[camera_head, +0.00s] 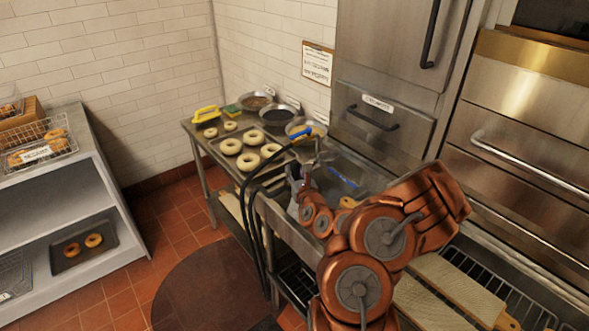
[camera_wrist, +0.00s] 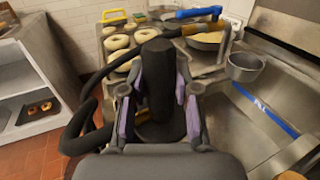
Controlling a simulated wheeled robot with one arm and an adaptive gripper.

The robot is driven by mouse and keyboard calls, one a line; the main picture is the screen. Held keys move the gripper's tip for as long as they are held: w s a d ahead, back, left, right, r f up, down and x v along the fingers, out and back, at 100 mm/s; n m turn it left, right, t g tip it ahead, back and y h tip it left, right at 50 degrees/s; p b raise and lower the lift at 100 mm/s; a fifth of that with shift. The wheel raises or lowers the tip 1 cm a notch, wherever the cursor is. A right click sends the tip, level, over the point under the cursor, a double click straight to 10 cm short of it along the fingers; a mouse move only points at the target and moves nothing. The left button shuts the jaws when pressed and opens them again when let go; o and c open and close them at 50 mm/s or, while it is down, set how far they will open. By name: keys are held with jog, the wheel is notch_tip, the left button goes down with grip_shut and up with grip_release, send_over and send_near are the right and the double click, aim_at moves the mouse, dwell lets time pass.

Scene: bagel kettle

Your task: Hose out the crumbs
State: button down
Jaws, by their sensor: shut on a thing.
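My gripper (camera_wrist: 157,95) is shut on a thick black upright grip (camera_wrist: 158,72), seen between its purple-padded fingers in the wrist view. A black hose (camera_wrist: 84,125) loops beside it on the left. A blue lever-like part (camera_wrist: 198,13) shows just beyond the grip; I cannot tell exactly how they join. In the head view my gripper (camera_head: 299,180) is over the left end of the metal sink (camera_head: 338,172), with the hose (camera_head: 249,190) hanging over the counter front and the blue part (camera_head: 294,134) above. Crumbs are too small to make out.
A tray of pale dough rings (camera_head: 231,146) lies on the counter to the left, with several bowls (camera_head: 278,114) behind. A small metal cup (camera_wrist: 245,67) is at the sink's far side. A shelf unit (camera_head: 60,190) stands far left; tiled floor lies between.

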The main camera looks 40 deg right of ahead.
jog(key=shift+d, duration=0.35)
jog(key=shift+d+b, duration=0.45)
jog(key=shift+d, duration=0.35)
jog(key=shift+d+b, duration=3.2)
jog(key=shift+d, duration=0.35)
jog(key=shift+a+p, duration=3.25)
jog(key=shift+a, duration=0.25)
jog(key=shift+a+p, duration=0.35)
jog(key=shift+a, duration=0.75)
jog(key=shift+a, duration=0.2)
